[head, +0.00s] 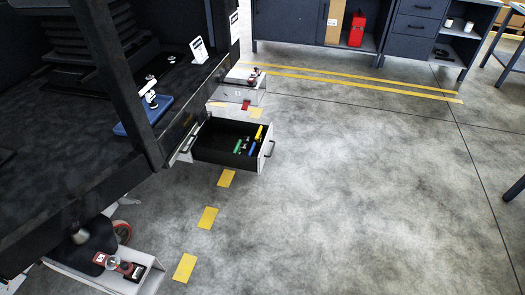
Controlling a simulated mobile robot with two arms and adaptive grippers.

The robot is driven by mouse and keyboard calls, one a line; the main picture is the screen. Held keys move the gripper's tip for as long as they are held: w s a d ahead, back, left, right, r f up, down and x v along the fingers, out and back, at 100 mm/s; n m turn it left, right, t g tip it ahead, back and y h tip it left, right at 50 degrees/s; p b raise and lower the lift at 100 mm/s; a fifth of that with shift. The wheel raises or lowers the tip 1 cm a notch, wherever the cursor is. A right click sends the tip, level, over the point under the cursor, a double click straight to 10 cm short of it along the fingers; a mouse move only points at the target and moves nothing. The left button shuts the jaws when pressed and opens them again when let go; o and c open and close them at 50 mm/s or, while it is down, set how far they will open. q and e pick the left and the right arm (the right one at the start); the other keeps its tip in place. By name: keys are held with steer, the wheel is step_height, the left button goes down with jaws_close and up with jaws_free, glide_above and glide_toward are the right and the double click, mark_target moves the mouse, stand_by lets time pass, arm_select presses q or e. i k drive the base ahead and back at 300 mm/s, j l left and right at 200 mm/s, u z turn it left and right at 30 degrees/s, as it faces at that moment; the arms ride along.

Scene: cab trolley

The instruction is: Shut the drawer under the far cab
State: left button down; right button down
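A drawer (207,154) under the dark cab (70,150) is pulled out over the floor. Its walls are black and its front panel (265,150) is light, with a dark handle (270,149). Several small yellow, green and blue items (244,146) lie inside it. Neither of my grippers shows in the head view, so nothing is seen touching the drawer.
A light step (151,279) with a red and black object sits at the lower left; another step (229,93) lies beyond the drawer. Dark workbenches (410,38) stand at the back. The grey floor (370,190) right of the drawer is clear.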

mark_target(218, 138)
steer(key=l+u, duration=0.2)
steer(key=u, duration=0.15)
steer(key=i+l+u, duration=0.7)
steer(key=l, duration=0.2)
